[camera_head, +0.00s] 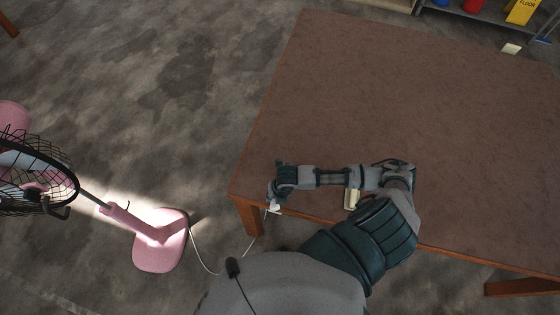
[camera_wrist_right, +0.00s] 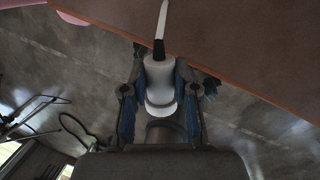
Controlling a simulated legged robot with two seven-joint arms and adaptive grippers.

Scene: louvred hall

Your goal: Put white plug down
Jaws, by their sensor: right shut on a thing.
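The white plug (camera_wrist_right: 160,82) is held between the blue-padded fingers of my right gripper (camera_wrist_right: 158,100) in the wrist view. Its white cord runs up out of that view. In the head view my right gripper (camera_head: 275,192) is at the left front corner of the brown table (camera_head: 400,90), and the plug (camera_head: 274,207) shows as a small white piece at the table's edge. I cannot tell whether the plug touches the table. The cord runs from the plug down to the pink fan (camera_head: 160,243) on the floor. My left gripper is not in view.
A cream block (camera_head: 351,199) shows on the table beside my right arm, partly hidden by it. A small white item (camera_head: 511,48) lies at the table's far right. Shelves with a yellow floor sign (camera_head: 522,11) stand behind. Most of the tabletop is clear.

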